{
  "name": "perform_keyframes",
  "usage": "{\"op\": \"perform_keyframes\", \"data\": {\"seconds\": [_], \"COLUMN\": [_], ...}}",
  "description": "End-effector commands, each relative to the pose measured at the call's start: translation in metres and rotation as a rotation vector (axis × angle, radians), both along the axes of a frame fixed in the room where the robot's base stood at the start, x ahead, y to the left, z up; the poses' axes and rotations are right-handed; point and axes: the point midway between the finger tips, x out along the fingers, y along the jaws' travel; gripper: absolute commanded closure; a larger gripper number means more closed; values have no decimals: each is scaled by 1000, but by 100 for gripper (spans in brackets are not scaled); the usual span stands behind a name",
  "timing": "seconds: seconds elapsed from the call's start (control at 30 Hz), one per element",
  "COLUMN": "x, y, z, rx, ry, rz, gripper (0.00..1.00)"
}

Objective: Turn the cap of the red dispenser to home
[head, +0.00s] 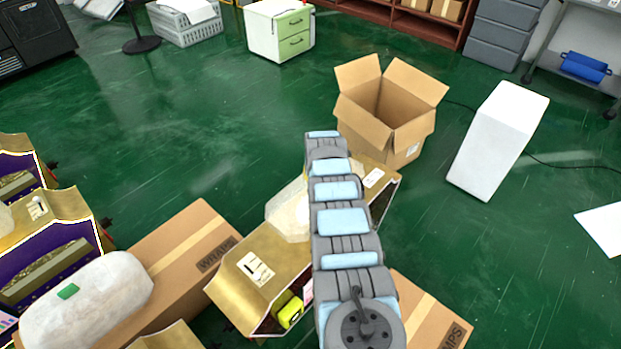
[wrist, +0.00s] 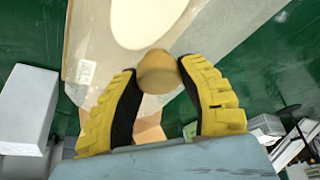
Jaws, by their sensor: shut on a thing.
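My gripper (wrist: 158,80) has two yellow ribbed fingers with dark inner pads. They are shut on a round tan cap (wrist: 157,71) at the middle of the wrist view. Behind the cap lies a tan dispenser body (wrist: 110,40) with a pale oval (wrist: 147,18) and a small white label. My gripper and the cap cannot be made out in the head view.
An open cardboard box (head: 392,112) and a white block (head: 497,140) stand beyond the dispenser. More gold and purple dispensers (head: 50,228) are at the left, near a closed cardboard box (head: 178,262). Green floor (head: 190,120) is clear at the back left.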

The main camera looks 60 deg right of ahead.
Motion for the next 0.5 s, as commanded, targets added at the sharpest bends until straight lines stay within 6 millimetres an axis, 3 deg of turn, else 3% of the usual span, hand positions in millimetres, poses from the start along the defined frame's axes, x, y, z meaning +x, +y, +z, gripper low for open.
{"op": "perform_keyframes", "data": {"seconds": [0.43,0.47,0.5], "x": [-7,-7,-7], "y": [-4,-4,-4], "z": [-3,-3,-3], "rx": [5,5,5], "ry": [1,1,0], "rz": [-29,-29,-29], "gripper": [99,50,38]}}
